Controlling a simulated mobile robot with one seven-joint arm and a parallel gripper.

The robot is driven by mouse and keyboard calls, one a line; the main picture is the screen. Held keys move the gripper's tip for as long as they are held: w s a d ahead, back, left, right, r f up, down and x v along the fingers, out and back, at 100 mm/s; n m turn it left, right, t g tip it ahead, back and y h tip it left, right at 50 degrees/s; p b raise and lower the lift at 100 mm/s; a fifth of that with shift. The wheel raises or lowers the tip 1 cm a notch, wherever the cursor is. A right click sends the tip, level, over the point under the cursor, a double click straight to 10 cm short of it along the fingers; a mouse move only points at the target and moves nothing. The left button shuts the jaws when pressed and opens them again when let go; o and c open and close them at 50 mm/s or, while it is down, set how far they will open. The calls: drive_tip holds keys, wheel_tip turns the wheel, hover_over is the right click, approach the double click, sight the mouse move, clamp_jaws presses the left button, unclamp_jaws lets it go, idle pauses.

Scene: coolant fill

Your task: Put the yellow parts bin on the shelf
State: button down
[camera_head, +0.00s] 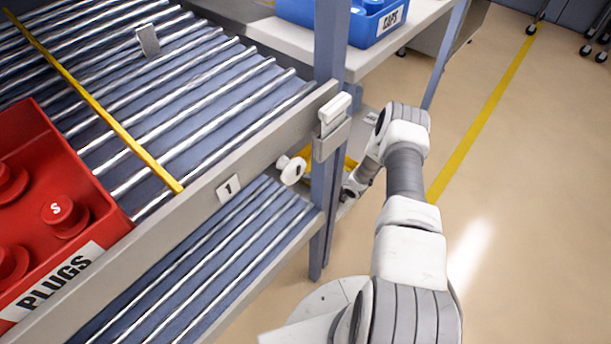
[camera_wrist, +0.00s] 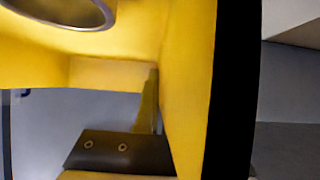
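The yellow parts bin (camera_head: 351,163) shows only as small yellow patches behind the rack's front post and beside my wrist in the head view. Its yellow walls (camera_wrist: 185,80) fill much of the wrist view at very close range. My gripper (camera_head: 350,188) is down beside the bin, mostly hidden by the post and my own wrist. In the wrist view, a dark piece with two round fasteners (camera_wrist: 118,150) lies against the yellow surfaces. Whether the fingers are closed on a bin wall cannot be made out. The shelf meant by the task cannot be told for certain.
A roller rack (camera_head: 200,100) with a label "1" fills the left. A red PLUGS bin (camera_head: 100,228) sits on its upper level; a lower roller level (camera_head: 200,270) is bare. A blue CAPS bin (camera_head: 365,22) stands on a grey shelf (camera_head: 290,40).

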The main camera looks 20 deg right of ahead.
drive_tip(key=c, duration=1)
unclamp_jaws()
drive_tip(key=shift+c, duration=0.2)
drive_tip(key=shift+s+r, duration=0.1)
drive_tip(key=shift+r, duration=0.15)
drive_tip(key=p+v, duration=0.4)
drive_tip(key=v, duration=0.6)
drive_tip(key=shift+s+d+r, duration=0.15)
drive_tip(key=shift+s+d, duration=0.1)
drive_tip(key=shift+s+d+r, duration=0.2)
drive_tip(key=shift+s+d, duration=0.05)
drive_tip(key=shift+s, duration=0.2)
drive_tip(key=shift+s, duration=0.1)
